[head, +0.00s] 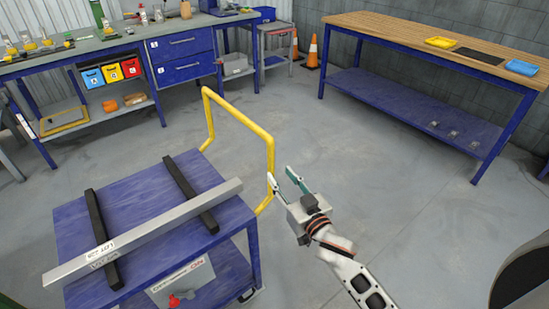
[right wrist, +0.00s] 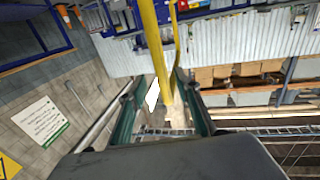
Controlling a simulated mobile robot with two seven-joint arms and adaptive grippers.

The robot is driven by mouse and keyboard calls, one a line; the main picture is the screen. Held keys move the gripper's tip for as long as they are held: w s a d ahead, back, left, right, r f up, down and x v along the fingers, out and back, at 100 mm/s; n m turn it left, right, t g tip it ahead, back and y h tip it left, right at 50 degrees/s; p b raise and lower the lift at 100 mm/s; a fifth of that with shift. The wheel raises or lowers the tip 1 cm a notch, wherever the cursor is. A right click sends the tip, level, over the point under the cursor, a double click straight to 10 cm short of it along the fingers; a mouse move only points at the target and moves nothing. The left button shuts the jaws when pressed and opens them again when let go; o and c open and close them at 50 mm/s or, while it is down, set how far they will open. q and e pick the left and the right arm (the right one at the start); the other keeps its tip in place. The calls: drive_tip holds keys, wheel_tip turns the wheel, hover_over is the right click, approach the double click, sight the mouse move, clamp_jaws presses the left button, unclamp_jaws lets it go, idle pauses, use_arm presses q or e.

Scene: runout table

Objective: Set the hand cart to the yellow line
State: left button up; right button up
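The hand cart (head: 140,200) is a blue low table with a yellow tube handle (head: 238,112) rising at its right end. A long grey metal bar (head: 150,230) lies across two black supports on its top. A plate with a red knob (head: 180,298) and a partly readable "ON" label hangs at its front side. My right gripper (head: 281,178) is beside the handle's near upright, fingers apart. In the right wrist view the yellow handle (right wrist: 160,60) shows between the two open fingers, with gaps on both sides; contact cannot be told. No yellow floor line is visible. My left gripper is out of view.
A blue workbench with drawers (head: 182,45) stands at the back left. A wood-topped table (head: 400,30) with trays stands at the back right. Orange cones (head: 313,52) stand between them. The grey floor (head: 340,130) right of the cart is clear.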

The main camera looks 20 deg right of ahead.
sight(272, 165)
drive_tip(key=w, duration=0.2)
drive_tip(key=w+a, duration=0.1)
drive_tip(key=w, duration=0.4)
drive_tip(key=shift+w+a, duration=0.15)
drive_tip(key=shift+c, duration=0.3)
clamp_jaws()
